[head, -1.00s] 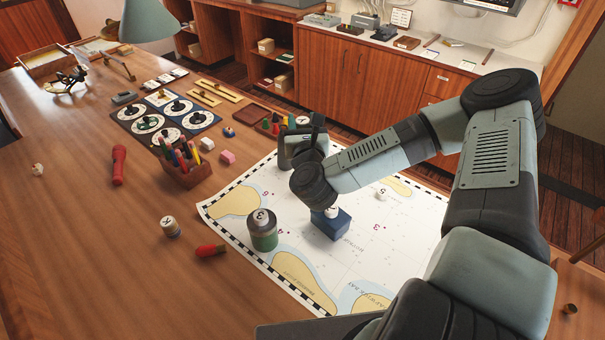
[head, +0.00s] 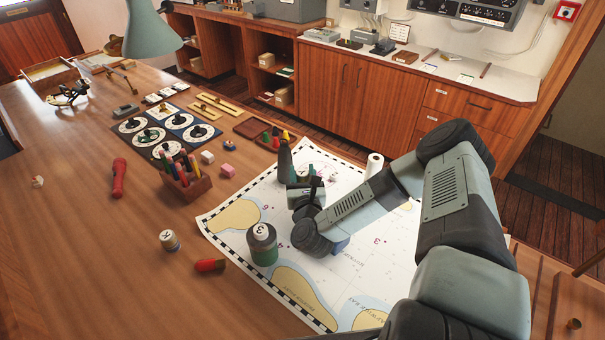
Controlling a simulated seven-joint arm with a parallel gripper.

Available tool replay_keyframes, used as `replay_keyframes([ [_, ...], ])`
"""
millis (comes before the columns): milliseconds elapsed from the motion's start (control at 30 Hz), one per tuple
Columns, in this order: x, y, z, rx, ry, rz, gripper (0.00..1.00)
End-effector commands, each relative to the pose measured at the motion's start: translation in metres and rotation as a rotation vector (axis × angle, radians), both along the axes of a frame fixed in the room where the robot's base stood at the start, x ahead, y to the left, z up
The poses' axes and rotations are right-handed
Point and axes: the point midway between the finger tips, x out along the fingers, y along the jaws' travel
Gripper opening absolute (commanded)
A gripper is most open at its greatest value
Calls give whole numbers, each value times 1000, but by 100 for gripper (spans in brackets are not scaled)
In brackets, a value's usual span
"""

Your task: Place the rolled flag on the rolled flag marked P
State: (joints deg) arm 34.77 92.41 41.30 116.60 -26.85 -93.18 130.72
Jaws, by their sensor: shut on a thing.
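My gripper (head: 301,178) is over the far part of the sea chart. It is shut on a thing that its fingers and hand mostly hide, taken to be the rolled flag. A short pale roll with a dark letter (head: 169,240) stands on the wood left of the chart; I cannot read the letter surely. A larger roll with a white top marked 3 and a green side (head: 263,247) stands on the chart's left part, apart from my gripper. I cannot make out a P on any roll.
A white roll (head: 374,165) stands near the chart's far edge. Bare wood is clear at front left.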

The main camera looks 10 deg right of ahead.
Motion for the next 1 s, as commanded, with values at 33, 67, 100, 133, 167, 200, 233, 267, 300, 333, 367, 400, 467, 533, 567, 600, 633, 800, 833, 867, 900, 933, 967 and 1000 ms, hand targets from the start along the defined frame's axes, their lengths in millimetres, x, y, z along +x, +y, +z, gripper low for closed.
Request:
replay_keyframes([
  [33, 0, 0, 1, 0, 0, 0, 14],
  [67, 0, 0, 1, 0, 0, 0, 14],
  [100, 0, 0, 1, 0, 0, 0, 14],
  [133, 0, 0, 0, 0, 0, -1, 14],
  [167, 0, 0, 0, 0, 0, -1, 14],
  [200, 0, 0, -2, 1, 1, -1, 14],
  [233, 0, 0, -3, 1, 1, -1, 14],
  [267, 0, 0, -3, 1, 1, -1, 45],
  [300, 0, 0, -3, 0, 0, 0, 51],
  [333, 0, 0, -3, 0, 0, 0, 55],
  [367, 0, 0, -3, 0, 0, 0, 60],
  [400, 0, 0, -3, 0, 1, 0, 66],
  [467, 0, 0, -2, 0, 0, -1, 69],
  [533, 0, 0, -2, 0, 0, -1, 69],
  [567, 0, 0, -2, 0, 0, -1, 69],
  [600, 0, 0, -2, 0, 0, -1, 69],
  [633, 0, 0, -2, 0, 0, -1, 69],
  [800, -3, 0, 0, 1, 2, 0, 69],
  [833, -7, 0, 0, 1, 2, -1, 69],
  [867, -11, 0, 0, 2, 3, 0, 69],
  [900, -18, 0, -1, 3, 5, -1, 69],
  [933, -24, 0, 0, 3, 5, -1, 69],
  [967, -30, 0, -1, 4, 5, -1, 69],
  [1000, -39, 0, -1, 4, 6, -1, 69],
])
